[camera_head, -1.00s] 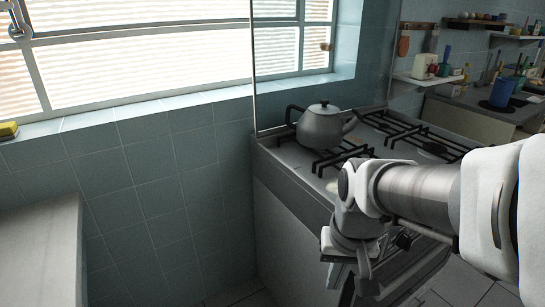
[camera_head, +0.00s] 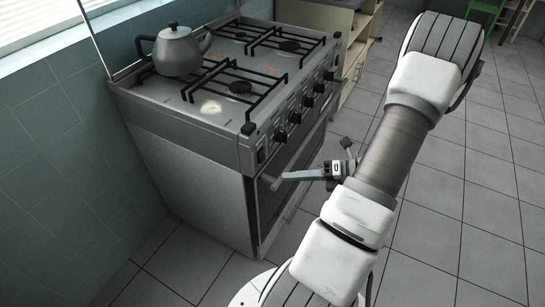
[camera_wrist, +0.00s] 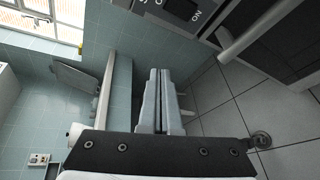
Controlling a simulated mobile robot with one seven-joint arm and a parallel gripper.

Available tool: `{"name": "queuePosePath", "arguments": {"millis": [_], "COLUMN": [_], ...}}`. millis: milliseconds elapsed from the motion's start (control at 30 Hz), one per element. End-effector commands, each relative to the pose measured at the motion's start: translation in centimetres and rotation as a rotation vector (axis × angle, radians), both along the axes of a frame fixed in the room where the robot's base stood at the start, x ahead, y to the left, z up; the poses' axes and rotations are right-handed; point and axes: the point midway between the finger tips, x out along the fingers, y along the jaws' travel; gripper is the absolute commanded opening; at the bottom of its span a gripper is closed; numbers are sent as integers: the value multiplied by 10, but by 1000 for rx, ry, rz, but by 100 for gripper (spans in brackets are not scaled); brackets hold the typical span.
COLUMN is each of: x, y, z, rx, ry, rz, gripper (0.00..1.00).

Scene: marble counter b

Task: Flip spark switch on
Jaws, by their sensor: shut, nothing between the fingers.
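The stove (camera_head: 195,185) stands against the tiled wall, its front panel facing right. The spark switch (camera_head: 261,155) seems to be the small dark piece at the panel's near end, left of the knobs. In the wrist view a dark switch (camera_wrist: 181,8) beside a printed "ON" is cut off by the top edge; its position cannot be told. My gripper (camera_head: 288,176) is shut and empty, a little below and right of the switch in the head view, fingers toward the stove front. Its closed fingers (camera_wrist: 160,72) point up in the wrist view, apart from the switch.
A grey kettle (camera_head: 178,50) stands on the stove's far-left burner. Several black knobs (camera_head: 294,117) line the front panel. A pale bar, seemingly the oven handle (camera_wrist: 262,28), lies right of the fingers. The tiled floor (camera_head: 455,190) to the right is clear.

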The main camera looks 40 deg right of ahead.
Motion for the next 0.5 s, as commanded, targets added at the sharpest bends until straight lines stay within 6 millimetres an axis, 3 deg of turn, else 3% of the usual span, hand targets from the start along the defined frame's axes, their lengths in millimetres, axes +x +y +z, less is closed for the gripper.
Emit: {"name": "queuePosePath", "arguments": {"millis": [100,233,367,500], "x": [-13,-23,-25,-11], "y": [-32,-52,-59,-53], "z": [-11,-18,-22,-25], "rx": [188,314,364,368], "ry": [30,38,40,41], "rz": [-208,-338,-385,-386], "gripper": [0,0,0,0]}}
